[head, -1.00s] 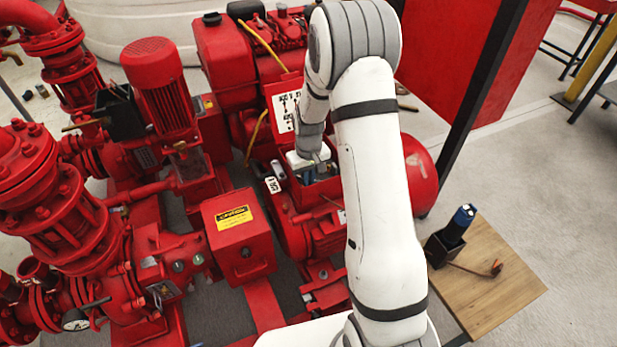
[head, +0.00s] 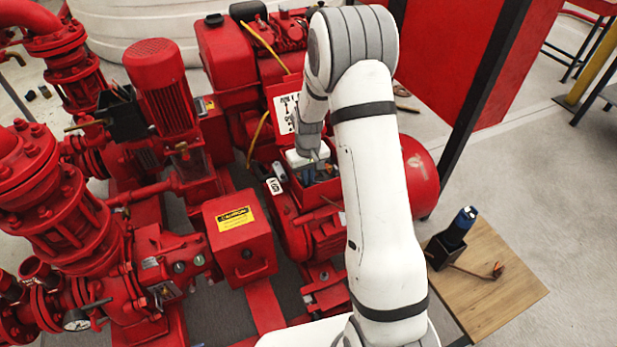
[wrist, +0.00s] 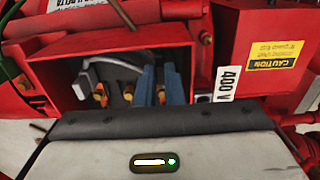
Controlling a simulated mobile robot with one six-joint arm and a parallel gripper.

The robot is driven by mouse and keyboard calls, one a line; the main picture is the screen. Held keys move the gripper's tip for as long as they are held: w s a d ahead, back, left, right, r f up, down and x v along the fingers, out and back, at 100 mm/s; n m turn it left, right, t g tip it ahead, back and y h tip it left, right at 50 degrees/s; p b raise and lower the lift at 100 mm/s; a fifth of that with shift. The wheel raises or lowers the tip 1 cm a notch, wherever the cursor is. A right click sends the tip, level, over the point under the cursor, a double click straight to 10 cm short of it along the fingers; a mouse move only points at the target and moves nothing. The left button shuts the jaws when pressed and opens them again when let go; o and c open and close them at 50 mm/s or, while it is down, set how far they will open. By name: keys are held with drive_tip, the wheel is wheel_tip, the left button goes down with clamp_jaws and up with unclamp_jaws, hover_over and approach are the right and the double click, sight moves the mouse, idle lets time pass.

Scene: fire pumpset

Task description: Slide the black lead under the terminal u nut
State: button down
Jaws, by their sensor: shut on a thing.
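My gripper (wrist: 158,76) has two blue fingers reaching down into an open red terminal box (wrist: 58,68) in the wrist view. The fingers are close together and shut on the black lead (wrist: 104,62), whose dark, light-edged curve runs from the left of the box towards them. The gripped end is hidden by the fingers. Brass-coloured terminals with nuts (wrist: 101,93) show inside, left of the fingers; I cannot tell which one is terminal u. Whether the lead end touches a nut is hidden. In the head view my gripper (head: 318,172) is at the box, partly covered by my arm.
Box walls stand close around the fingers. A wooden table (head: 500,295) at right holds a black holder with a blue-topped tool (head: 459,225).

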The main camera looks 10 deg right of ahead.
drive_tip(key=shift+w, duration=0.65)
drive_tip(key=c, duration=1.1)
unclamp_jaws()
drive_tip(key=shift+a, duration=0.15)
drive_tip(key=shift+c, duration=0.2)
drive_tip(key=shift+r, duration=0.1)
drive_tip(key=shift+w+r+p, duration=0.1)
drive_tip(key=shift+r+p, duration=0.85)
drive_tip(key=shift+r, duration=0.35)
wheel_tip(320, 180, up, 6)
drive_tip(key=p, duration=0.3)
drive_tip(key=shift+p, duration=0.4)
drive_tip(key=shift+r, duration=0.1)
